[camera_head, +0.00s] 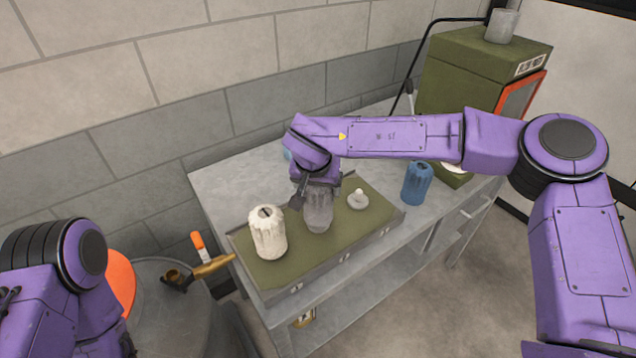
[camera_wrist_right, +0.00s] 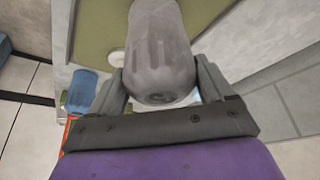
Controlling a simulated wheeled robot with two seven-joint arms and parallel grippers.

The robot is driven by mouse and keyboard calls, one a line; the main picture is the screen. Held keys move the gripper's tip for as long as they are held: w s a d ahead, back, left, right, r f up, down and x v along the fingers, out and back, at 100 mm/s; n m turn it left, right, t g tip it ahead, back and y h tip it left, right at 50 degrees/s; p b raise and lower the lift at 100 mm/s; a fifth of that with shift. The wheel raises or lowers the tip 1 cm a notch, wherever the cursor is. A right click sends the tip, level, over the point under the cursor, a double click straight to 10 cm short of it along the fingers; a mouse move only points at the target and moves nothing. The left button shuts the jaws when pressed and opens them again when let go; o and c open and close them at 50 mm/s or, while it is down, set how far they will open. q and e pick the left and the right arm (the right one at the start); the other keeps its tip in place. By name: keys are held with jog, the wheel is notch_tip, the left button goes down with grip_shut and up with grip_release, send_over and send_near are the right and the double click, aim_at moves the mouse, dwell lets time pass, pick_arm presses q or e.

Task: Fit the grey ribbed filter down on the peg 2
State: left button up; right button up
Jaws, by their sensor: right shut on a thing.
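The grey ribbed filter (camera_head: 318,212) is upright over the middle of the green board (camera_head: 345,240), between the white filter and the bare peg. It also shows in the right wrist view (camera_wrist_right: 160,55), between my two fingers. My right gripper (camera_head: 316,186) comes down from above and is shut on its upper part. The filter hides whatever peg is under it, and I cannot tell whether its base touches the board. A white filter (camera_head: 268,235) stands on the board's left part. A pale bare peg (camera_head: 357,199) shows on the right part. My left gripper is out of view.
A blue filter (camera_head: 416,183) stands on the grey workbench (camera_head: 225,180) right of the board. A green cabinet (camera_head: 455,75) with a grey cup (camera_head: 501,25) on top stands behind it. A drum (camera_head: 170,310) stands left of the bench. A block wall runs behind.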

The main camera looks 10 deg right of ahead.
jog(key=shift+f, duration=1.05)
jog(key=o, duration=1.4)
jog(key=shift+o, duration=0.2)
jog(key=b+v, duration=0.2)
jog(key=v, duration=0.8)
jog(key=shift+r, duration=0.2)
jog(key=shift+s, duration=0.2)
